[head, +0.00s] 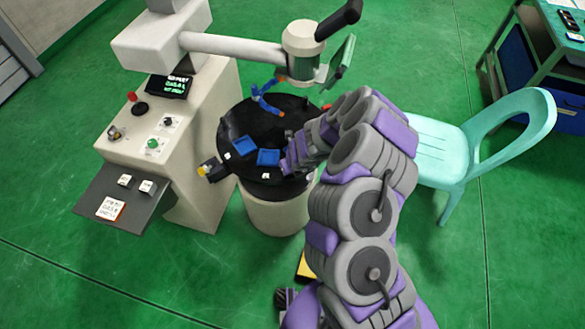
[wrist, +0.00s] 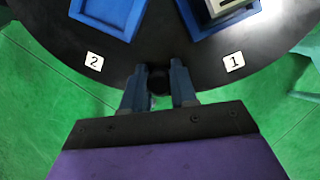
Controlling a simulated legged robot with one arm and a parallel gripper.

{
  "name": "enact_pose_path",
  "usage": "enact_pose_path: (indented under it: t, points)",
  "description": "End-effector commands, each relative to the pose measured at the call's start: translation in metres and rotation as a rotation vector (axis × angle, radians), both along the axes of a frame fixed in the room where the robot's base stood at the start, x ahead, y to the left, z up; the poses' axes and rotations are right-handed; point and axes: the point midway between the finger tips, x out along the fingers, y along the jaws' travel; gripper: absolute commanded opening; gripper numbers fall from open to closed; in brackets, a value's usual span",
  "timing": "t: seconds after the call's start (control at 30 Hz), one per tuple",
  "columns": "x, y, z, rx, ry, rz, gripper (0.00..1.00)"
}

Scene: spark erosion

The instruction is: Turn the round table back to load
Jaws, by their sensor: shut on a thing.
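The round table (head: 236,122) is a black disc on a pale drum, beside the machine. In the wrist view its dark rim (wrist: 160,45) curves across the top, with a white label 2 (wrist: 93,61) on the left and a label 1 (wrist: 234,62) on the right. My gripper (wrist: 158,85) is shut on a small dark round knob (wrist: 158,77) at the rim, between the two labels. Blue trays (wrist: 110,12) lie on the table; the right one (wrist: 190,17) holds a pale grey block (wrist: 225,8).
The cream machine (head: 190,110) has a control panel with a lit screen (head: 170,86) and buttons. Its overhead arm (head: 235,48) and head reach above the table. A turquoise chair (head: 440,135) stands close on the right. Green floor lies open in front.

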Motion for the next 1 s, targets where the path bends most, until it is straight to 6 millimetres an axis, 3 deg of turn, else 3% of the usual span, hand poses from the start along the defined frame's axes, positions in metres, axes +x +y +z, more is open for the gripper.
enact_pose_path:
  t: [0.47,0.5,0.73,1.0]
  points:
    - [-0.0015,0.0046,0.0007,0.005,0.001,-0.003,0.0]
    - [-0.0017,0.0048,0.0007,0.005,0.002,-0.003,0.31]
    - [-0.0011,0.0034,0.0006,0.004,0.001,-0.004,0.53]
    - [-0.0012,0.0017,0.0021,0.004,0.0,-0.005,0.53]
